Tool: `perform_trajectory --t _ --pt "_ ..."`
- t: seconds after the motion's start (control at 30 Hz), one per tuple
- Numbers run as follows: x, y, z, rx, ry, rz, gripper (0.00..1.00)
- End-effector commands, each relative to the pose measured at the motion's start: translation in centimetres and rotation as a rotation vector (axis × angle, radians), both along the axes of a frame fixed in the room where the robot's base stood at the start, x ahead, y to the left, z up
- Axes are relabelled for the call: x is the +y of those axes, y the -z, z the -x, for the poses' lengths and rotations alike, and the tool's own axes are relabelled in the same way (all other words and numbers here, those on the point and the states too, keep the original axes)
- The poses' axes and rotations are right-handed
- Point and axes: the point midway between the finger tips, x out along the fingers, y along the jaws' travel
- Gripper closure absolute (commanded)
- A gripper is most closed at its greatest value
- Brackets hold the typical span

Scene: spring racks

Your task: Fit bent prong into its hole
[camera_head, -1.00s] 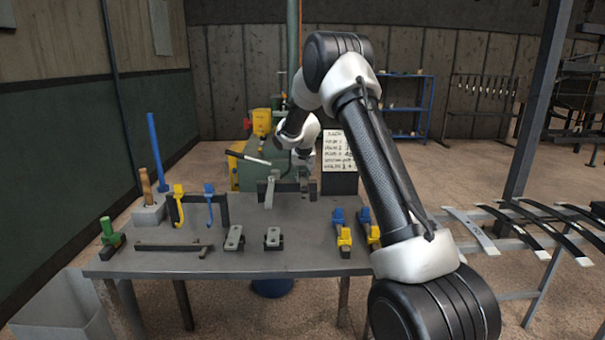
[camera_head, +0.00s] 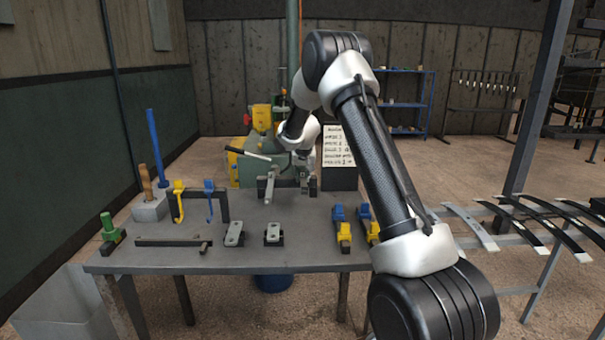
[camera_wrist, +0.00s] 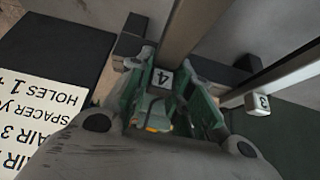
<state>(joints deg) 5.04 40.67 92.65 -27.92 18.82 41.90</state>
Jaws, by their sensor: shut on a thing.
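My gripper (camera_wrist: 166,92) has green-sided fingers and is closed in the wrist view. A long grey-brown bar (camera_wrist: 188,28), which I take for the bent prong, runs from between the fingers to the top edge. Its gripped end and bend are mostly hidden. In the head view, my wrist is over the dark rack (camera_head: 290,184) at the table's back. A grey strip (camera_head: 269,190) slopes forward there. I cannot tell which hole is the prong's.
The table (camera_head: 300,257) holds blue-and-yellow clamps (camera_head: 342,228), small grey plates (camera_head: 234,233), a flat bar (camera_head: 170,241) and a blue-and-yellow hook stand (camera_head: 224,203). A written board (camera_head: 338,150) stands behind. Curved strips (camera_head: 470,226) lie on a rack at right.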

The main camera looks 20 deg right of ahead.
Motion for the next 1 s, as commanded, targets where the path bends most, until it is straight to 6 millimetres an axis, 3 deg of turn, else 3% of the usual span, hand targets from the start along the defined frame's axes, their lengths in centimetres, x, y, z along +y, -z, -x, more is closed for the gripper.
perform_trajectory --t 0.17,0.2,0.3,0.67,0.77,1.0 --pt "0.0 0.2 0.0 -0.002 -0.002 0.001 1.00" --pt "0.0 0.2 -0.1 -0.002 -0.002 0.001 0.73" --pt "0.0 0.2 -0.1 -0.002 -0.001 0.000 0.55" --pt "0.1 0.1 0.1 0.001 -0.001 0.000 0.54" --pt "0.3 -0.9 0.6 -0.001 -0.001 0.000 0.54" --pt "1.3 -5.4 3.1 -0.004 -0.001 0.000 0.54"
